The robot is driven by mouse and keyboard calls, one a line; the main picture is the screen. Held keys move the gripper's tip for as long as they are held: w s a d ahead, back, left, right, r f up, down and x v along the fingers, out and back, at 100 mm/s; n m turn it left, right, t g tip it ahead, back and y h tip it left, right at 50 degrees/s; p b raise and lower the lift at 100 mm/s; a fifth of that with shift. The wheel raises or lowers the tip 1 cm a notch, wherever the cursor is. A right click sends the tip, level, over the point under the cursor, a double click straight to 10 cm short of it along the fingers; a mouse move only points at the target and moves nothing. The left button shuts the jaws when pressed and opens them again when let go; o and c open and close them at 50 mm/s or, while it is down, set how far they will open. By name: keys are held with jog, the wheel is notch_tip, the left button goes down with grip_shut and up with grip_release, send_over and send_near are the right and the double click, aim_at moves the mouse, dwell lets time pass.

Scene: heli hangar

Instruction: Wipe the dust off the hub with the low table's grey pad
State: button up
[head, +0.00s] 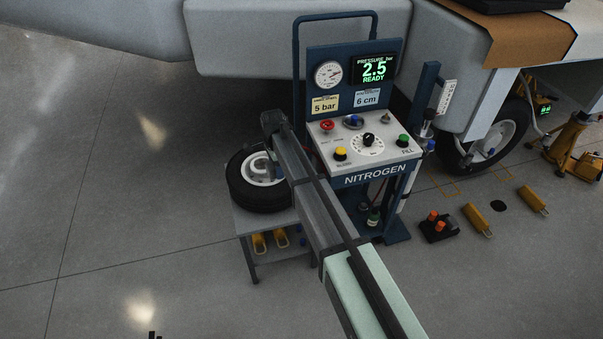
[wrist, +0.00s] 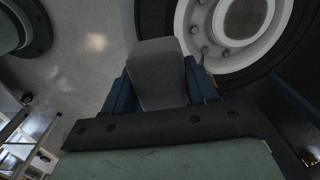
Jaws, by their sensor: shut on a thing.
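In the head view a wheel lies on the low table (head: 248,226); its pale hub (head: 252,172) is ringed by a black tyre (head: 258,203) and partly covered by my arm. In the wrist view the hub (wrist: 198,37) is at the upper right, with bolts around a darker brownish middle. My gripper (wrist: 160,88) has its blue fingers on both sides of a grey pad (wrist: 159,78), shut on it. The pad appears just left of the hub in that view; I cannot tell whether they touch. In the head view I cannot make out the fingers or pad.
The nitrogen cart (head: 375,180) stands close right of the table, with its panel and upright frame. Yellow chocks (head: 478,219) and a dark box with orange knobs (head: 438,228) lie on the floor at right. The floor at left is clear.

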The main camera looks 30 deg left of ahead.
send_near(253, 166)
jog(key=s+d+r, duration=0.2)
jog(key=d, duration=0.1)
jog(key=shift+w+a+m, duration=0.8)
jog(key=shift+w+a, duration=0.25)
jog(key=shift+a, duration=0.5)
jog(key=shift+f, duration=3.75)
jog(key=shift+w+d+f, duration=0.1)
jog(key=shift+w+f, duration=0.05)
jog(key=shift+f, duration=0.15)
jog(key=shift+w+d+f, duration=0.2)
jog(key=shift+w+d, duration=0.1)
jog(key=shift+d, duration=0.05)
jog(key=shift+c, duration=0.4)
jog(key=shift+w+d, duration=2.1)
jog(key=shift+w, duration=0.05)
jog(key=shift+s+a, duration=2.6)
jog(key=shift+s, duration=0.05)
jog(key=shift+w, duration=0.35)
jog(key=shift+w+d, duration=2.4)
jog(key=shift+d, duration=0.15)
jog(key=shift+s+a, duration=2.6)
jog(key=shift+a, duration=0.05)
jog(key=shift+r, duration=4.15)
